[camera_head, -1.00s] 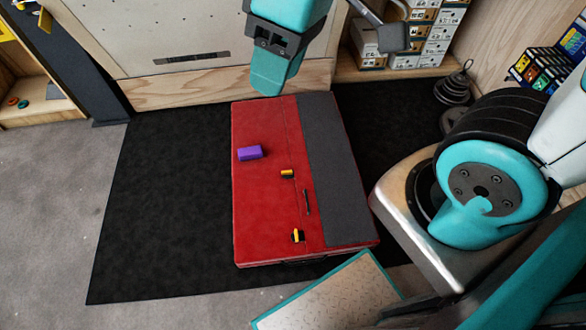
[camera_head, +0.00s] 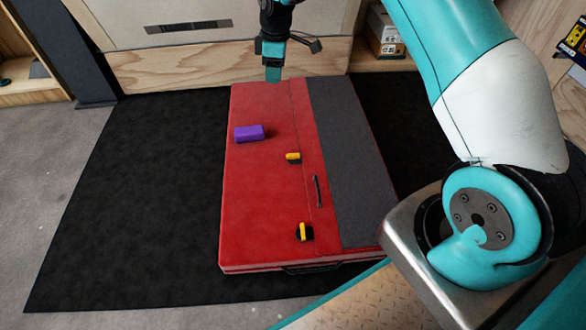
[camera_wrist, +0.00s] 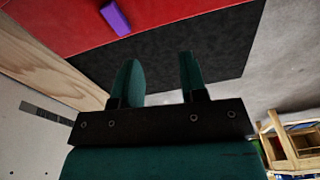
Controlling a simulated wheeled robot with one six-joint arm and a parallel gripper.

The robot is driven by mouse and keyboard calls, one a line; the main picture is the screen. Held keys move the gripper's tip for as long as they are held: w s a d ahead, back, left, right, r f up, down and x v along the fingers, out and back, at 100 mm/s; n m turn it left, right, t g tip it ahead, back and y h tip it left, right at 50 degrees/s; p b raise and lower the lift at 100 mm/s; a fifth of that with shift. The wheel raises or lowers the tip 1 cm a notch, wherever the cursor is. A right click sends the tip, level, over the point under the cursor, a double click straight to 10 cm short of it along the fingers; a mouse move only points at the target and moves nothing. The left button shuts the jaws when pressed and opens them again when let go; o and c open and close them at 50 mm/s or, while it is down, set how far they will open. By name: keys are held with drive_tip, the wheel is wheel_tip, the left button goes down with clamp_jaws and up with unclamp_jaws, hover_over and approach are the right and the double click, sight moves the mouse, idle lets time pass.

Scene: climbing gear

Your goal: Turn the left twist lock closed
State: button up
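A red crash pad (camera_head: 262,200) with a grey strip lies flat on a dark mat. Two twist locks with yellow bars on black bases sit along its seam: one nearer the middle (camera_head: 293,157), its bar lying across the picture, and one near the front edge (camera_head: 303,232), its bar pointing up the picture. I cannot tell which one is called left. My gripper (camera_head: 273,73) hangs at the pad's far edge, away from both locks. In the wrist view its two fingers (camera_wrist: 161,65) are apart with nothing between them. No lock shows in the wrist view.
A purple block (camera_head: 249,133) lies on the pad left of the locks; it also shows in the wrist view (camera_wrist: 115,18). A black handle (camera_head: 317,191) lies between the locks, to their right. A wooden wall base (camera_head: 190,72) stands behind. The dark mat (camera_head: 130,190) is clear on the left.

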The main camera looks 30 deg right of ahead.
drive_tip(key=n+h+b, duration=0.1)
drive_tip(key=b, duration=0.7)
approach(293, 154)
wheel_tip(293, 154, down, 9)
drive_tip(key=b, duration=0.9)
drive_tip(key=shift+w+f, duration=0.15)
drive_tip(key=shift+f, duration=0.05)
clamp_jaws()
